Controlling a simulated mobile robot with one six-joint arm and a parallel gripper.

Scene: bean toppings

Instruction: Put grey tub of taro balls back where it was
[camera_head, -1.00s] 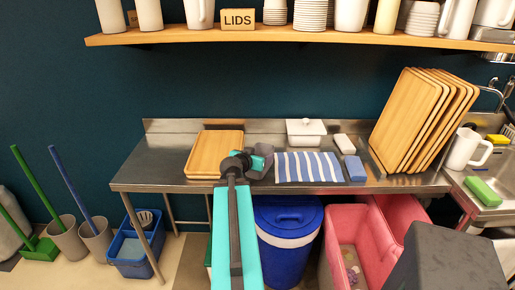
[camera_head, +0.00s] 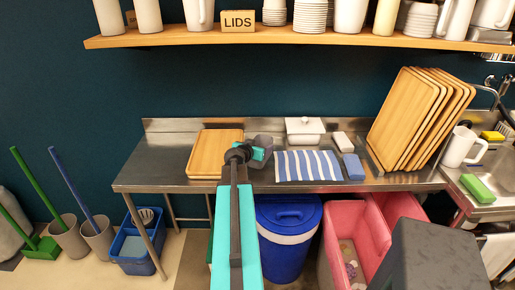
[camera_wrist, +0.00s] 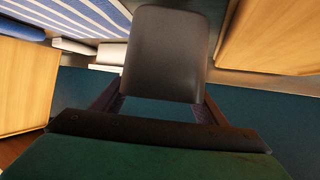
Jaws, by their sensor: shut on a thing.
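The grey tub (camera_head: 264,141) shows just past my gripper (camera_head: 246,154) in the head view, over the back half of the steel table, between the wooden tray and the white lidded dish. In the wrist view the tub (camera_wrist: 165,52) is between the two fingers of my gripper (camera_wrist: 160,105), which is shut on it. Its contents are hidden. I cannot tell whether its base touches the table.
A wooden tray (camera_head: 214,155) lies left of the tub. A striped cloth (camera_head: 307,166), a white lidded dish (camera_head: 304,131) and a blue block (camera_head: 353,167) are to the right. Leaning wooden boards (camera_head: 412,115) stand farther right. The LIDS shelf (camera_head: 300,36) is above.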

